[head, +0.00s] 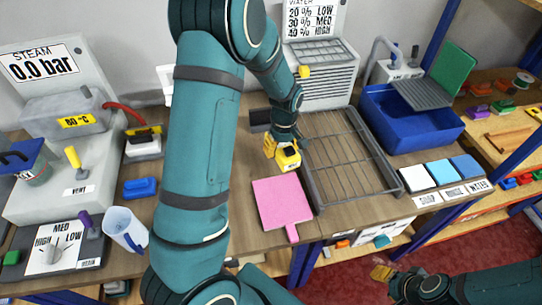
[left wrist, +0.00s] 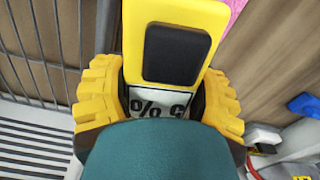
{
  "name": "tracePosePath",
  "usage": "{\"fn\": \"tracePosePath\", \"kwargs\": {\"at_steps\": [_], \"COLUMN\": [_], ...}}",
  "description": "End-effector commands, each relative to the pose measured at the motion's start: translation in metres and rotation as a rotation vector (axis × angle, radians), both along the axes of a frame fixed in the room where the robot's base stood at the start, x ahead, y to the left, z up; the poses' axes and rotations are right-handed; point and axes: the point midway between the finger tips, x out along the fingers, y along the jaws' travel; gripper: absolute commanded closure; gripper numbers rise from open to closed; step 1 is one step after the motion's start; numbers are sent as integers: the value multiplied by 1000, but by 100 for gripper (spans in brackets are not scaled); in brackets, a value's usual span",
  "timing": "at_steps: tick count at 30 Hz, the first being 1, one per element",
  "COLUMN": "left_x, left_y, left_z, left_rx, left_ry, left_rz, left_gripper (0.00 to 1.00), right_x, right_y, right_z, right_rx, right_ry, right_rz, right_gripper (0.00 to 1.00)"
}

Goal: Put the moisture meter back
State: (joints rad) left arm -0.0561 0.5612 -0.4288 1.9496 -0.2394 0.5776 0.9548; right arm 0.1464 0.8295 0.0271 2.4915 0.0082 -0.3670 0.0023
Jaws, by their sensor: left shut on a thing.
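The moisture meter (head: 289,158) is a yellow body with a dark face. My left gripper (head: 279,148) is shut on it, just above the bench between the pink board and the wire rack. In the left wrist view the meter (left wrist: 195,22) sits between the two ridged yellow fingers of the left gripper (left wrist: 160,95). A black pad and a white display with "%" also show there. Whether the meter touches the bench is hard to tell. My right gripper (head: 382,272) is low at the right, over the red floor, away from the bench; its jaw opening is unclear.
A pink board (head: 282,203) lies in front of the meter. The wire rack (head: 345,150) is to its right, a blue basin (head: 410,128) beyond. A dark block (head: 259,117) stands behind. Steam equipment (head: 70,170) fills the left; my left arm hides part of the bench.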

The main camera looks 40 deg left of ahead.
Motion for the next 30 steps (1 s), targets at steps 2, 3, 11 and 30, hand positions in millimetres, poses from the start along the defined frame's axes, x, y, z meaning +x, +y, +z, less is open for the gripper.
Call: {"fn": "tracePosePath", "kwargs": {"at_steps": [2,3,11,30], "left_x": [19,27,54,58], "left_y": [26,36,83,92], "left_z": [-5,-5,-6,-74], "left_rx": [-1,-2,-16,-18], "left_ry": [-1,-2,-4,-5], "left_rz": [56,79,180,197], "left_gripper": [82,82,82,82], "right_x": [0,0,0,0], "right_y": [0,0,1,1], "right_z": [-7,-9,-16,-18], "right_rx": [-1,-1,-3,-4], "right_ry": [0,0,1,1], "right_rz": [0,0,0,-1], "right_gripper": [53,53,53,53]}}
